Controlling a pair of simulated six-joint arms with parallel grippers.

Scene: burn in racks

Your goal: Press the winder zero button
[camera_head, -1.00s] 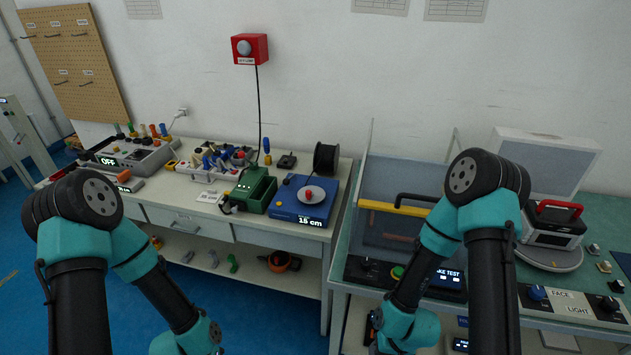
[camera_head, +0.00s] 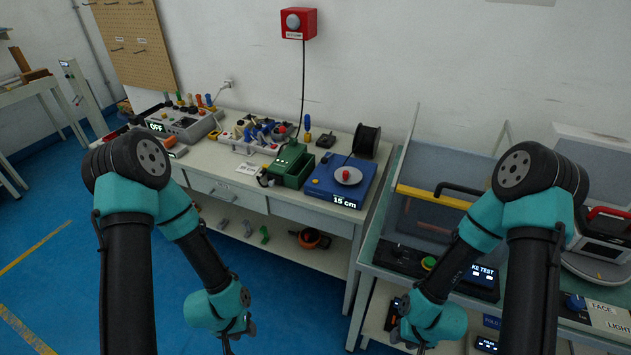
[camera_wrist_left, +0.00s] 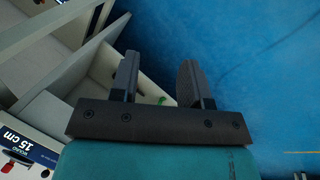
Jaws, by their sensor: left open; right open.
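The winder is a blue box (camera_head: 320,187) on the white bench. Its front display reads 15 cm, and a pale disc with a red knob (camera_head: 346,174) sits on top. A small button is hard to make out on its top left. The winder's display edge also shows at the lower left of the left wrist view (camera_wrist_left: 22,148). My left gripper (camera_head: 228,345) points down over the floor in front of the bench, apart from the winder. Its two fingers are spread and empty in the left wrist view (camera_wrist_left: 158,78). My right gripper (camera_head: 421,346) hangs low at the bottom edge, open, its fingers partly cut off.
A green box (camera_head: 292,167) stands left of the winder, and a black spool (camera_head: 366,141) behind it. A power supply (camera_head: 185,124) reading OFF is further left. A test bench with a yellow bar (camera_head: 432,197) is at the right. The blue floor is clear.

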